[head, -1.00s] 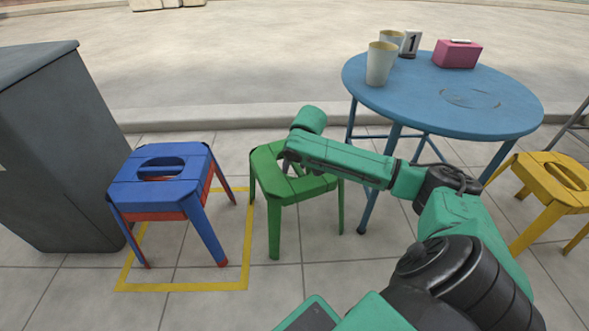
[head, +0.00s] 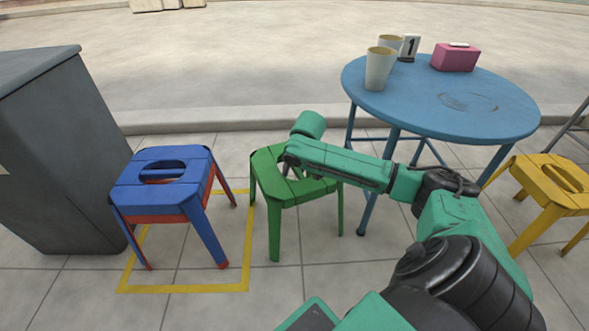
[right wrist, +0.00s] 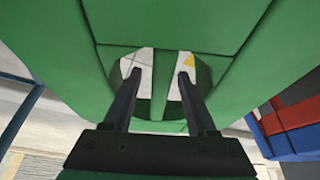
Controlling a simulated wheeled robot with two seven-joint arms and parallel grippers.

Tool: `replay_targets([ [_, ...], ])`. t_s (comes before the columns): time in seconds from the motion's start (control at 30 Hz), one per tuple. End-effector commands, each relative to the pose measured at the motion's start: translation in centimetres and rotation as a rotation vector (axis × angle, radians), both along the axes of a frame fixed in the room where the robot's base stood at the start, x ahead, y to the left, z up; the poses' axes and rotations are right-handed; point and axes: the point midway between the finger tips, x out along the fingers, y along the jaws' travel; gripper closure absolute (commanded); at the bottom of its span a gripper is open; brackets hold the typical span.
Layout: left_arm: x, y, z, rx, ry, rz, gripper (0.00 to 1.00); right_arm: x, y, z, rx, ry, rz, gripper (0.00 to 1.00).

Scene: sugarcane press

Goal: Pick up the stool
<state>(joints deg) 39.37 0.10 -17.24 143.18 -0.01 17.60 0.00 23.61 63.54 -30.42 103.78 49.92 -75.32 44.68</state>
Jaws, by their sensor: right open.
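A green stool (head: 303,191) stands upright on the paving in the middle of the head view. My right gripper (head: 290,168) is over its seat, and my arm hides part of the seat. In the right wrist view, my right gripper (right wrist: 159,78) is open. Its two fingers point at the hole in the green seat (right wrist: 60,45), one on each side of the narrow green bar that crosses the hole. I cannot tell how deep the fingertips reach. My left gripper is not in view.
A blue stool (head: 150,193) is stacked on a red one (head: 165,218) inside a yellow floor outline (head: 185,289). A grey cabinet (head: 60,165) stands left. A blue round table (head: 440,110) with cups and a pink box is behind right. A yellow stool (head: 545,190) stands far right.

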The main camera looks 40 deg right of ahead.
Motion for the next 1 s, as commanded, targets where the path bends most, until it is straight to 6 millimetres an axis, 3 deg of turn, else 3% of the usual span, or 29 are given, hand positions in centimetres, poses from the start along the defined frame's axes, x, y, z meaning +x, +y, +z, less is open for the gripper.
replay_targets([
  [0.47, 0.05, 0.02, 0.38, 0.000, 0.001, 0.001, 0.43, -0.04, -0.01, -0.20, -0.001, 0.001, 0.000, 0.43],
  [0.53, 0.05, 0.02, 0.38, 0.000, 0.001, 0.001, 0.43, -0.03, -0.01, -0.20, -0.001, 0.001, 0.000, 0.62],
  [0.63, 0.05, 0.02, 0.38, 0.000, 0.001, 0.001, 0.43, -0.04, -0.01, -0.19, -0.001, 0.001, 0.000, 1.00],
  [1.0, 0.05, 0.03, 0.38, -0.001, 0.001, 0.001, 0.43, -0.03, -0.02, -0.16, -0.001, 0.000, 0.000, 1.00],
])
